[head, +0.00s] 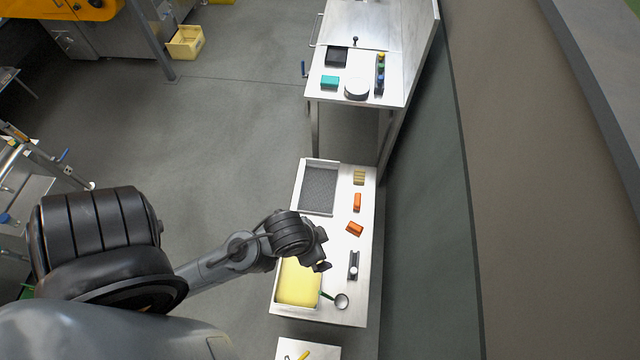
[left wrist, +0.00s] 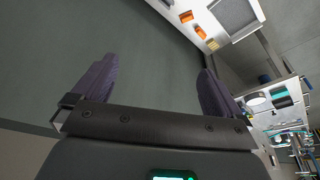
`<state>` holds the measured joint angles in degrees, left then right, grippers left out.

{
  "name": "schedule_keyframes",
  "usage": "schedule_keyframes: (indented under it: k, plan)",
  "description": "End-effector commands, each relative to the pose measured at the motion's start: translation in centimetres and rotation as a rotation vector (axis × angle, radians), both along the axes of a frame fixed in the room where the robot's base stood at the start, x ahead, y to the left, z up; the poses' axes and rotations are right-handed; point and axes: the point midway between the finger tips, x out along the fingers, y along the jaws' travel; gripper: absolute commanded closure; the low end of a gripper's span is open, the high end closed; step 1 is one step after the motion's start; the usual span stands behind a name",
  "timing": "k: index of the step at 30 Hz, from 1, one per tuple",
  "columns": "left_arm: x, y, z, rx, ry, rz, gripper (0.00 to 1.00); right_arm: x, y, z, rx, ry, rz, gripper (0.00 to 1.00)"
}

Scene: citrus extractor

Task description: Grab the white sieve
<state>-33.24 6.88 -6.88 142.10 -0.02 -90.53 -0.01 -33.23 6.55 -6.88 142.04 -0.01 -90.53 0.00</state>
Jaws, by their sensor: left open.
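A small round sieve-like tool (head: 341,301) with a pale disc and a dark green handle lies at the near right of the white bench (head: 345,314). Its handle end touches or overlaps the rim of a tray with yellow contents (head: 298,284). My left gripper (head: 323,264) is above the bench, beyond the tool in the head view and apart from it. In the left wrist view its two dark fingers (left wrist: 155,78) are spread with nothing between them. The sieve does not show in that view. My right gripper is not in view.
A mesh-bottomed tray (head: 319,188), a yellowish block (head: 359,177), two orange blocks (head: 357,202) and a dark slim device (head: 353,265) are on the bench. A farther table (head: 392,93) holds a round white item (head: 356,89). Open floor lies left of the bench.

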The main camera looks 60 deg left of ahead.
Motion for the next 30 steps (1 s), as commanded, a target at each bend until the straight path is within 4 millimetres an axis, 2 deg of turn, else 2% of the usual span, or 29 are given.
schedule_keyframes:
  k: [11, 14, 22, 30]
  plan:
    - [0.0, 0.0, 0.01, 0.0, 0.0, 0.0, 0.0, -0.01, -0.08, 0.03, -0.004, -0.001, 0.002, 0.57]
    - [0.0, 0.0, 0.01, 0.0, 0.0, 0.0, 0.12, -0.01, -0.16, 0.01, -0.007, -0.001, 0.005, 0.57]
    - [0.0, 0.0, 0.0, 0.0, 0.0, 0.0, 0.54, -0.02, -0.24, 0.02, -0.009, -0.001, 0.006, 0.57]
    - [0.01, 0.01, -0.03, 0.0, 0.001, -0.001, 0.54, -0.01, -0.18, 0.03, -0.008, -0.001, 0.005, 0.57]
